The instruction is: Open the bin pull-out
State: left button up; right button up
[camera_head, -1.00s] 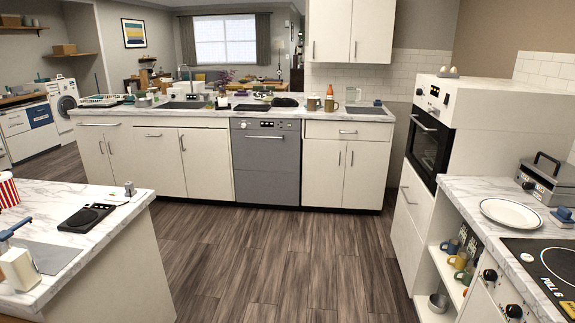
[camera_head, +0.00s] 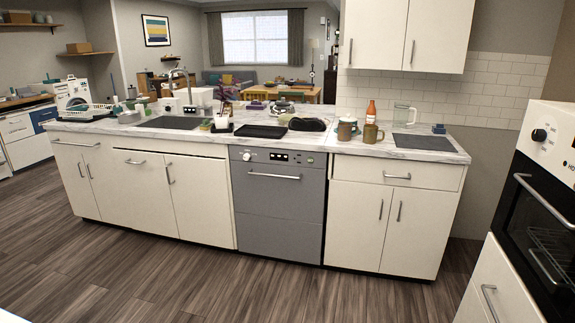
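A run of white base cabinets stands ahead under a marble counter. None of its fronts is visibly marked as the bin pull-out, so I cannot tell which one it is. At the left is a front with a wide horizontal handle (camera_head: 76,144) above two doors with vertical handles. Next to it is the sink cabinet (camera_head: 175,190). Right of the grey dishwasher (camera_head: 278,205) are a drawer (camera_head: 398,173) and two doors (camera_head: 388,225). All these fronts look shut. Neither of my grippers is in view.
A black oven (camera_head: 540,225) in a white housing stands close at the right, with a handled white front (camera_head: 497,290) below it. The wood floor (camera_head: 200,280) ahead is clear. Mugs, a bottle and a dish rack stand on the counter (camera_head: 430,150).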

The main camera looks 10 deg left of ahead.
aim_at(143, 177)
jog(key=i+j+u, duration=0.2)
jog(key=i+u, duration=0.15)
jog(key=i, duration=0.25)
jog(key=i+u, duration=0.4)
jog(key=i, duration=0.15)
jog(key=i+u, duration=0.35)
jog(key=i, duration=0.25)
jog(key=i+l+u, duration=0.35)
jog(key=i, duration=0.25)
jog(key=i+j+u, duration=0.15)
jog(key=i+u, duration=0.2)
jog(key=i, duration=0.5)
jog(key=i+l+u, duration=0.1)
jog(key=i+u, duration=0.25)
jog(key=i, duration=0.5)
